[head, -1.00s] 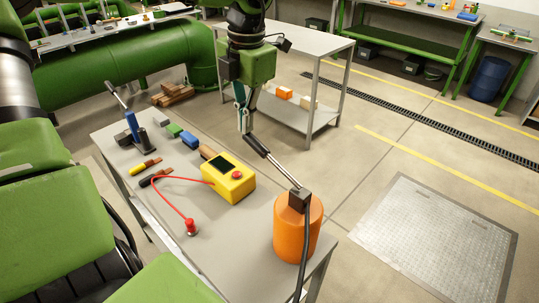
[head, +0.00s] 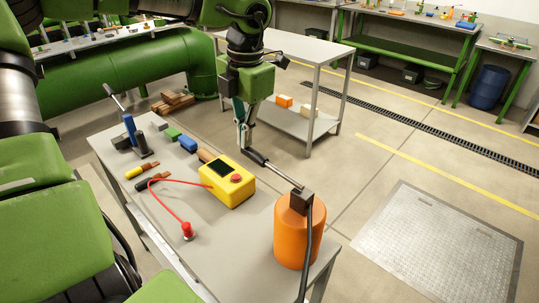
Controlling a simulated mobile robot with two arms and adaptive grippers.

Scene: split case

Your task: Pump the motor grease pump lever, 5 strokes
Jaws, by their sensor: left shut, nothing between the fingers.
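The grease pump is an orange cylinder (head: 296,235) with a dark head at the front right of the grey table. Its lever (head: 275,171) slants up and left from the head and ends in a black grip. My left gripper (head: 244,145) points down at the grip end of the lever. Its fingers are shut with nothing between them, and the fingertips are at or just above the black grip. I cannot tell whether they touch it. My right gripper is not in view.
A yellow box with a red button (head: 228,182) stands on the table (head: 215,246), with a red cable to a red-tipped probe. A blue lever device (head: 133,135), coloured blocks and tools lie at the back left. A grey shelf cart (head: 309,53) stands behind.

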